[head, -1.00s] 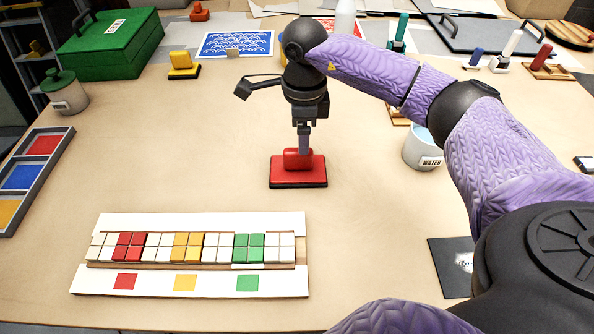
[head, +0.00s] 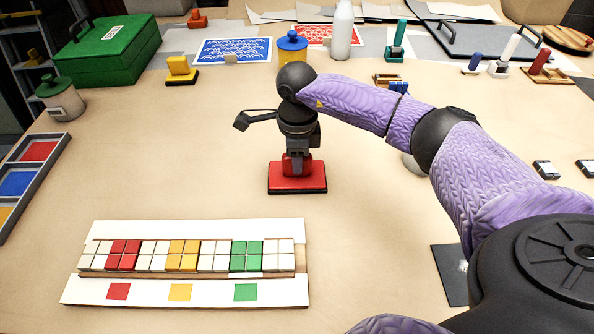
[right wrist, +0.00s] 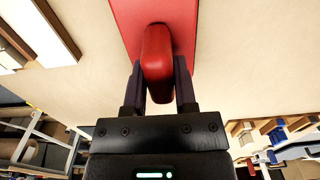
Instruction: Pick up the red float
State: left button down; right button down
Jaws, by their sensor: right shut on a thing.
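The red float (head: 312,184) is a flat red plate with a dark edge and a rounded red handle on top. In the head view it sits on the table just behind the mosaic panel, and no gap below it shows. My right gripper (head: 297,164) points straight down over it and is shut on the handle. In the right wrist view the handle (right wrist: 157,50) is between the two dark fingers, with the red plate (right wrist: 184,25) beyond. The fingers hide part of the handle. My left gripper is not in view.
A white mosaic panel (head: 190,292) with white, red, yellow and green tiles lies in front. A tray of colour squares (head: 36,180) is at left. A yellow float (head: 180,69), green box (head: 108,47) and blue-lidded yellow pot (head: 291,48) stand farther back. Table around the float is clear.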

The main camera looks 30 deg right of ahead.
notch_tip(320, 180, up, 10)
jog(key=shift+r+p, duration=0.1)
jog(key=shift+p, duration=0.95)
jog(key=c, duration=1.1)
grip_release()
grip_shut()
